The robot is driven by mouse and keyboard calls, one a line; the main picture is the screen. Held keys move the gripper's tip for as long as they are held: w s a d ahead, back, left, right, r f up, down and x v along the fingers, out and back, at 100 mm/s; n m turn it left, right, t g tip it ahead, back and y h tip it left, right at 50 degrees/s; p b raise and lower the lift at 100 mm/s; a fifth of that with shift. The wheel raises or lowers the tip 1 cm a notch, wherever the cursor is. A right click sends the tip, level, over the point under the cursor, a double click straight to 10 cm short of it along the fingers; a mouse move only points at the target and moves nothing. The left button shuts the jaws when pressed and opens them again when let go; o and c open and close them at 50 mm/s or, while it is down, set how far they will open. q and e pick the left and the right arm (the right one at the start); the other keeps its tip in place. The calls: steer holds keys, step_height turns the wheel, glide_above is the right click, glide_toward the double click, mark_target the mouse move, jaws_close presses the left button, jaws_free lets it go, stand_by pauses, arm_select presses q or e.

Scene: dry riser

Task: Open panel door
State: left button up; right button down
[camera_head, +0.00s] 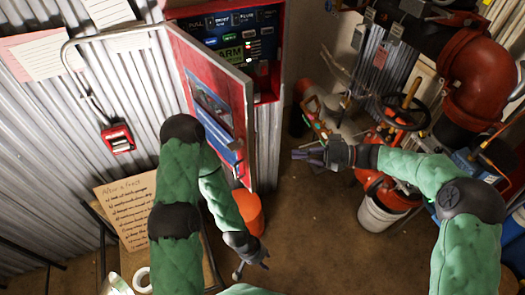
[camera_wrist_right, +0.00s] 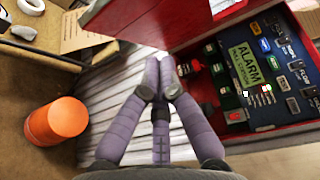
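The red panel door (camera_head: 218,115) stands swung open from the red alarm panel box (camera_head: 268,92) on the corrugated wall. Its free edge points toward me. The box's dark inside shows switches and a green ALARM label. In the right wrist view the open box (camera_wrist_right: 245,125) is at right, and a red part that looks like the door (camera_wrist_right: 130,15) is at top. My right gripper (camera_head: 298,155) is empty, right of the door and apart from it. Its fingertips (camera_wrist_right: 160,68) are drawn together. My left gripper (camera_head: 252,272) is low, below the door, empty with fingers spread.
An orange cylinder (camera_head: 250,212) stands below the door, and also shows in the right wrist view (camera_wrist_right: 66,118). A cardboard notice (camera_head: 125,205) leans at left. A red call box (camera_head: 118,138) is on the wall. Red pipework (camera_head: 470,75) and a bucket (camera_head: 380,215) crowd the right side.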

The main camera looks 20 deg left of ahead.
steer(key=s+a+r, duration=0.1)
steer(key=s+a, duration=0.4)
steer(key=a, duration=0.5)
steer(key=shift+a+r+g+y+b, duration=0.15)
steer(key=shift+r+g+y+b, duration=0.15)
steer(key=shift+y+b, duration=0.1)
